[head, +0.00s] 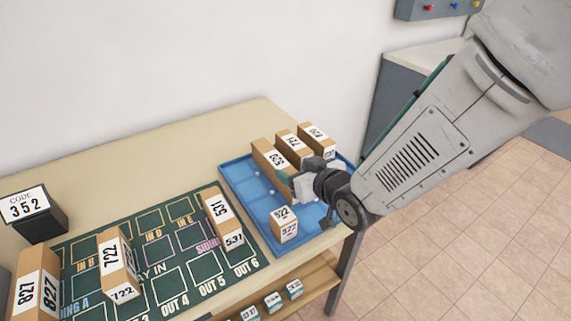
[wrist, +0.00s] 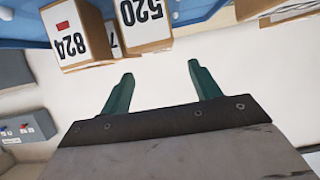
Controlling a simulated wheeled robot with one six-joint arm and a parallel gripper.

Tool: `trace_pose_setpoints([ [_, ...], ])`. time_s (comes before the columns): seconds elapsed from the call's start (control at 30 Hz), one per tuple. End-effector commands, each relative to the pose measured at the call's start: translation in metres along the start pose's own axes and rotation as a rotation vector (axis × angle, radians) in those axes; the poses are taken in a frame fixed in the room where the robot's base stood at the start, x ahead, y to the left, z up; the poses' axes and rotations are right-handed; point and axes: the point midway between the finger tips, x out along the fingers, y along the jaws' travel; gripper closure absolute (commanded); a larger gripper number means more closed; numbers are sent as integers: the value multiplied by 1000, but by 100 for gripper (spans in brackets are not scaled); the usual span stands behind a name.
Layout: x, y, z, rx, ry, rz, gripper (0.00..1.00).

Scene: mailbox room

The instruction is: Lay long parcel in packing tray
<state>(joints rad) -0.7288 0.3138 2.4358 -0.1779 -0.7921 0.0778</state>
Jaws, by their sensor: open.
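The blue packing tray (head: 236,178) lies on the right end of the table and holds several tan numbered parcels. A long parcel (head: 267,157) stands at its left back, with two more, one (head: 293,146) in the middle and one (head: 318,138) at the right. My gripper (head: 285,178) is over the tray, close to the long parcel; contact cannot be told. In the wrist view my gripper (wrist: 160,77) is open with nothing between its green fingers. Parcels 824 (wrist: 80,38) and 520 (wrist: 143,25) show beyond the fingertips.
A green marked mat (head: 180,277) left of the tray carries parcels 531 (head: 220,218), 722 (head: 117,264) and 827 (head: 36,284). A black code stand reading 352 (head: 36,214) is at the far left. A lower shelf (head: 313,280) holds small labelled items. The table's back strip is clear.

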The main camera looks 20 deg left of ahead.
Motion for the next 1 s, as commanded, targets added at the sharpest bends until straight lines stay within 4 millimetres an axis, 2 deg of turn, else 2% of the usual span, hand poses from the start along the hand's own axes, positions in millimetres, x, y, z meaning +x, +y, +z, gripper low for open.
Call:
trace_pose_setpoints([
  [0.1, -23, 0, -1, -1, 1, 1, 38],
  [0.23, -37, 0, -1, 0, 1, 1, 38],
  [0.57, -44, 0, 0, 0, -1, 0, 38],
  [0.67, -48, 8, -2, 4, -16, 19, 38],
  [0.77, -64, 37, -7, 20, -75, 84, 38],
  [0.87, -99, 82, -11, 64, -188, 195, 38],
  [0.9, -119, 100, -11, 90, -244, 243, 38],
  [0.97, -154, 125, -9, 137, -332, 313, 38],
  [1.0, -178, 138, -6, 172, -390, 356, 38],
])
